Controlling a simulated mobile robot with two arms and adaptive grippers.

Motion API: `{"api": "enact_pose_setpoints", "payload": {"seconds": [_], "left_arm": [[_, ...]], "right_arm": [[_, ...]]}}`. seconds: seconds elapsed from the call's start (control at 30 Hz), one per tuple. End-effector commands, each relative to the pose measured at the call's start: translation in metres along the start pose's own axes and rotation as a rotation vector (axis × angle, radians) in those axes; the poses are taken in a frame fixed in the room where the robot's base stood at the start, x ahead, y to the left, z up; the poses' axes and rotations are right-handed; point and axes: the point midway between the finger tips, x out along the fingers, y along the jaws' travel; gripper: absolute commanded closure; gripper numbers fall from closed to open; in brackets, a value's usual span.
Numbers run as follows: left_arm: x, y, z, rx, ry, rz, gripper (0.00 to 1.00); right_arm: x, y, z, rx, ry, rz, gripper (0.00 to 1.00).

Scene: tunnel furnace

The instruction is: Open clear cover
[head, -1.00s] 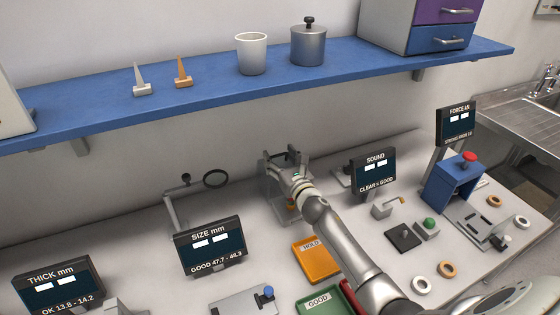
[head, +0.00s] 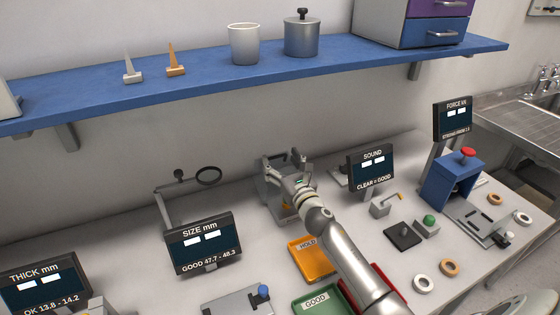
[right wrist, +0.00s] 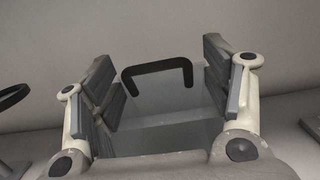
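The clear cover (head: 272,203) is a see-through box on the bench, left of the SOUND display, largely hidden behind my right arm in the head view. Its dark handle (right wrist: 157,68) shows in the right wrist view, with the clear panel below it. My right gripper (head: 284,163) is at the top of the cover. In the right wrist view my right gripper (right wrist: 160,80) is open, with one finger on each side of the handle and gaps between them. It holds nothing. My left gripper is not in view.
A magnifier (head: 208,176) stands left of the cover. The SOUND display (head: 371,170) stands to the right. The orange HOLD tray (head: 318,268) and green GOOD tray (head: 310,300) lie in front. The blue shelf (head: 200,88) runs above.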

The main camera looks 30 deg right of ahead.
Motion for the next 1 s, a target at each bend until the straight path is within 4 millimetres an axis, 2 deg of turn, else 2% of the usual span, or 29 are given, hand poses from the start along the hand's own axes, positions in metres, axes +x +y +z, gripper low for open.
{"api": "enact_pose_setpoints", "payload": {"seconds": [0.23,0.37,0.47,0.8,1.0], "left_arm": [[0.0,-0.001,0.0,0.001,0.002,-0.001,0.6],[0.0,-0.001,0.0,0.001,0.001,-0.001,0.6],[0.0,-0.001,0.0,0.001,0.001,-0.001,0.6],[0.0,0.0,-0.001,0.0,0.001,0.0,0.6],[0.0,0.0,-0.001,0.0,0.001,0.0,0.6]], "right_arm": [[0.0,0.001,0.002,0.001,-0.005,0.003,0.28],[-0.006,0.001,0.002,0.001,-0.005,0.004,0.28],[-0.019,0.001,0.001,0.0,-0.003,0.004,0.28],[-0.084,-0.001,0.0,0.002,-0.001,0.001,0.28],[-0.11,-0.001,0.0,0.003,-0.002,0.001,0.28]]}}
